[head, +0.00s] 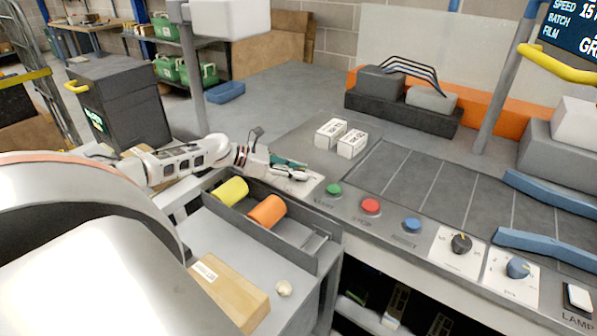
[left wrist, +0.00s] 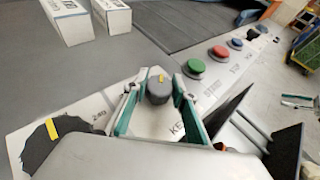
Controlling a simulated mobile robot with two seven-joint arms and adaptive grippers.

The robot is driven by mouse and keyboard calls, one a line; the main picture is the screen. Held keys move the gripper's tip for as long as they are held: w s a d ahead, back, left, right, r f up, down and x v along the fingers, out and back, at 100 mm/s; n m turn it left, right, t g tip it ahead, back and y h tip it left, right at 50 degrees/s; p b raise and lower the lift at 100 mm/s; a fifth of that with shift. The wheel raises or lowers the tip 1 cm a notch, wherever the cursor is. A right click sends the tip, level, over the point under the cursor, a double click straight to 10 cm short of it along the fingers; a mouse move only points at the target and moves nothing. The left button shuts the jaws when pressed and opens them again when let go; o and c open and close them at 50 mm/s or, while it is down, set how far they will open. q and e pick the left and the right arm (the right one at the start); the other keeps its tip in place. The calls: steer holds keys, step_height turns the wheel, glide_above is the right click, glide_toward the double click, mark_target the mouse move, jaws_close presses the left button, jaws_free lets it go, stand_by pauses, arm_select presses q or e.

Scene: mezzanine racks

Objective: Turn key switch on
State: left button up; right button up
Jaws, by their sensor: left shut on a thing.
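The key switch (left wrist: 158,93) is a dark grey round knob with a yellow mark on top. It sits on a white plate (left wrist: 155,125) with lettering that starts "KE". In the left wrist view the yellow mark points nearly straight up the picture. My left gripper (left wrist: 159,84) has its teal fingers on both sides of the knob and is shut on it. In the head view the left gripper (head: 292,168) is at the panel's left end, and it hides the knob. My right gripper is not in view.
A black knob (left wrist: 45,135) with a yellow mark is left of the key switch in the wrist view. Green (head: 333,190), red (head: 371,206) and blue (head: 412,224) buttons line the panel. Two white boxes (head: 352,143) stand behind. A tray (head: 288,248) holds yellow and orange rolls.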

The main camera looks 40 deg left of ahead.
arm_select(q)
steer(key=o, duration=1.1)
steer(key=v, duration=0.7)
steer(key=shift+s+a, duration=0.1)
steer(key=shift+s, duration=0.05)
steer(key=shift+v, duration=2.3)
